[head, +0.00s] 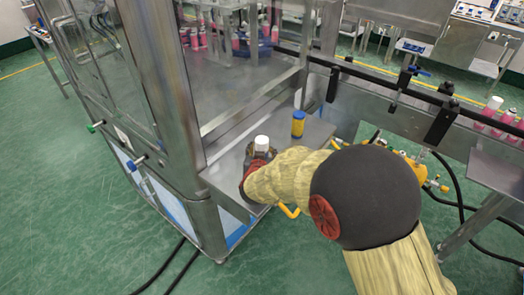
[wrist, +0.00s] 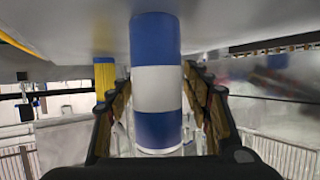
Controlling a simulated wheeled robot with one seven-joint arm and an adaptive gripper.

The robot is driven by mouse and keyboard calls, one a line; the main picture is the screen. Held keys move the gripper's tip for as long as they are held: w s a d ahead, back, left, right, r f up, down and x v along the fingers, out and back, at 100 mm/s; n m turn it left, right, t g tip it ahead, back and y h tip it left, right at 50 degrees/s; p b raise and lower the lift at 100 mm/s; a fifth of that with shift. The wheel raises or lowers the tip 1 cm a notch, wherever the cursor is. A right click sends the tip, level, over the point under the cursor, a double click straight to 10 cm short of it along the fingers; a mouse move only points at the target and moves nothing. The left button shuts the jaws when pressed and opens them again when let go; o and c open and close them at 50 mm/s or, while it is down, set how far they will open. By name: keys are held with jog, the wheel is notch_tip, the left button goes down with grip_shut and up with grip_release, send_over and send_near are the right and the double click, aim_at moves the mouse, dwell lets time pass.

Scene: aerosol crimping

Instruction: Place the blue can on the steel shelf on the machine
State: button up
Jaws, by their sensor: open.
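The blue can (wrist: 157,132), with a broad white band, stands between the fingers of my gripper (wrist: 158,78) in the wrist view, which looks upside down. The fingers are open on either side of it; I cannot tell whether they touch it. In the head view the can's white top (head: 262,142) shows above my wrist, and my arm hides most of its body. It appears to stand on the steel shelf (head: 222,172) at the machine's side; contact at its base is not clear.
A yellow can with blue ends (head: 298,124) stands on the shelf behind, also seen in the wrist view (wrist: 104,78). The machine's steel post (head: 165,85) rises left of the shelf. A conveyor rail (head: 385,80) runs to the right, with pink bottles (head: 482,118) farther along.

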jog(key=shift+r, duration=0.25)
jog(key=p+v, duration=0.3)
jog(key=v, duration=0.9)
jog(key=shift+p, duration=0.4)
jog(key=s+d+r+n+g+y, duration=0.1)
jog(key=s+d+r+g+y, duration=0.1)
jog(key=s+d+r, duration=0.3)
jog(key=s+r+n+g+y, duration=0.1)
jog(key=s+r+y, duration=0.15)
jog(key=r, duration=0.55)
jog(key=s+d+g+h, duration=0.1)
jog(key=s+d+g, duration=0.1)
jog(key=s+d, duration=0.5)
jog(key=s+d+m+g+h, duration=0.1)
jog(key=s+d+g+h, duration=0.1)
jog(key=s+d, duration=0.6)
jog(key=s, duration=0.5)
jog(key=shift+s+r+g, duration=0.3)
jog(key=shift+s+g, duration=0.05)
jog(key=shift+g, duration=0.05)
